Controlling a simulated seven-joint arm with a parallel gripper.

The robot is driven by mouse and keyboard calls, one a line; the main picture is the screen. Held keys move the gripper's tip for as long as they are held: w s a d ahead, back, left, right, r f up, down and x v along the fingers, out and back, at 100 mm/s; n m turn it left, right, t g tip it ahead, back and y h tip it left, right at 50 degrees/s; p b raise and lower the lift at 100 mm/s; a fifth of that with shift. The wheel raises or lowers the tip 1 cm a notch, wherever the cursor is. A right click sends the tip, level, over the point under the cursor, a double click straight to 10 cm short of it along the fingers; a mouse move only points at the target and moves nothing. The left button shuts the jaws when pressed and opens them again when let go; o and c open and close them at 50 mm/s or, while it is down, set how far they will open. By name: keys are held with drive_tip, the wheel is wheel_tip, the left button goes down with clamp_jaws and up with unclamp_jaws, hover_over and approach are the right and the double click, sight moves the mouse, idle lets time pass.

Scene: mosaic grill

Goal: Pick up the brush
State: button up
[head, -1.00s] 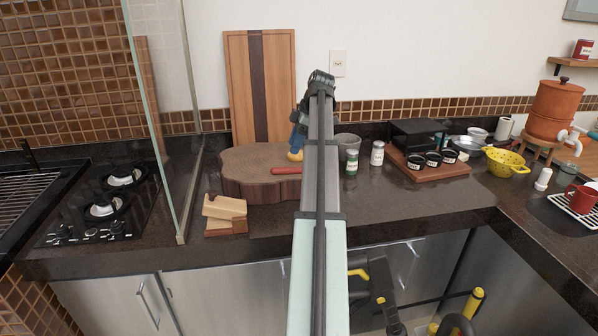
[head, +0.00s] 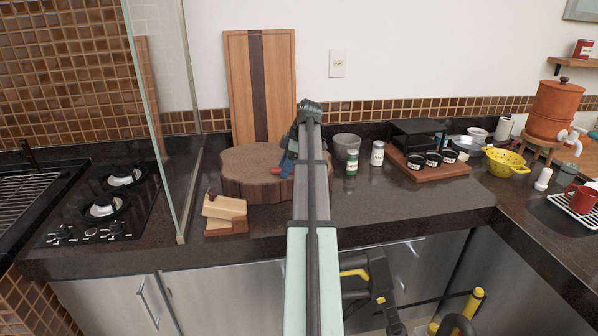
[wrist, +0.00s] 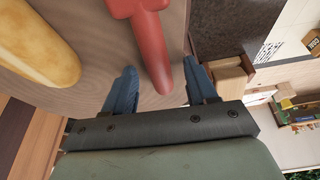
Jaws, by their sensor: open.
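A red handle (wrist: 152,50), which looks like the brush's, lies over the round wooden board (head: 240,185). In the head view only a small red end (head: 275,171) shows beside my gripper (head: 286,165); the rest is hidden behind my gripper and arm. In the wrist view my gripper (wrist: 158,76) is open, with its blue fingers on either side of the handle's tip. The brush's head end runs out of the top of the wrist view.
A yellow-brown, bread-like loaf (wrist: 38,45) lies left of the handle in the wrist view. Wooden blocks (head: 225,213) stand in front of the board. A green-labelled jar (head: 352,162), a shaker (head: 377,153) and a metal cup (head: 346,143) stand right of my arm. A glass panel (head: 165,110) rises at left.

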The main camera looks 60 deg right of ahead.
clamp_jaws()
idle(0.4)
